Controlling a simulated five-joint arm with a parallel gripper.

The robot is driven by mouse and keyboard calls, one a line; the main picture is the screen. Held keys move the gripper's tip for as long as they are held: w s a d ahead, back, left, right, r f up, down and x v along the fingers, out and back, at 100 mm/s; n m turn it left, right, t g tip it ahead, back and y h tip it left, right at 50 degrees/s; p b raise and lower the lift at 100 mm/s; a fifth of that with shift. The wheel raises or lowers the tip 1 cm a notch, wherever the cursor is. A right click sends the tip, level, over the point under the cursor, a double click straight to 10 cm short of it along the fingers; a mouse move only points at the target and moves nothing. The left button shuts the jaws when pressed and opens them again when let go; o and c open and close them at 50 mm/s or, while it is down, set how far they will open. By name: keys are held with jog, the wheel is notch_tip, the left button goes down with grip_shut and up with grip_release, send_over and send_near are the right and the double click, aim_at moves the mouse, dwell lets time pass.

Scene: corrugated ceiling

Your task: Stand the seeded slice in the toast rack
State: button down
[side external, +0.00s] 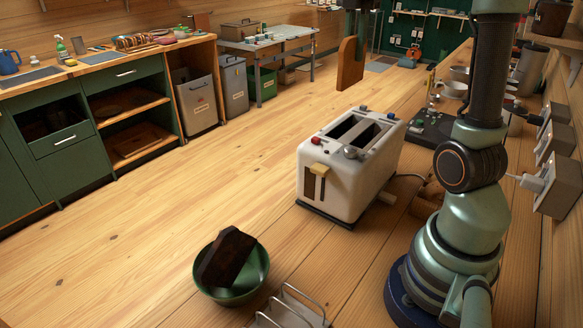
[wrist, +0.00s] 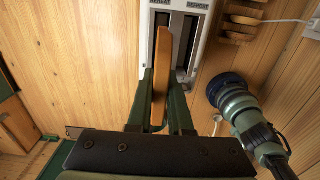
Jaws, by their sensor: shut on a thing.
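My gripper (wrist: 161,76) is shut on a tan-brown slice (wrist: 161,95), held on edge between its two fingers. In the side view the slice (side external: 350,66) hangs in the air above and behind the white toaster (side external: 322,192); seeds on it are too small to tell. In the wrist view it overlaps the left slot of the toaster (wrist: 201,25). The wire toast rack (side external: 290,306) is at the bottom edge of the side view, partly cut off; its visible part is empty. A dark brown slice (side external: 228,257) leans in a green bowl (side external: 238,297) beside the rack.
The toaster stands between the held slice and the rack. A dark appliance (side external: 432,128) and bowls (side external: 452,90) stand behind it along the wall. Wall plugs (side external: 540,186) and a cable lie at the right. The wood surface left of the toaster is clear.

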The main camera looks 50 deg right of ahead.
notch_tip(320, 180, up, 10)
jog(key=shift+f, duration=0.25)
jog(key=w+a+n, duration=0.2)
jog(key=a+n, duration=0.7)
jog(key=a, duration=1.8)
jog(key=s+a+n, duration=0.9)
jog(key=s+a, duration=0.7)
jog(key=a, duration=0.3)
jog(key=shift+w+d+f, duration=0.15)
jog(key=shift+f, duration=9)
jog(key=shift+w+d+f, duration=0.1)
jog(key=shift+f, duration=9)
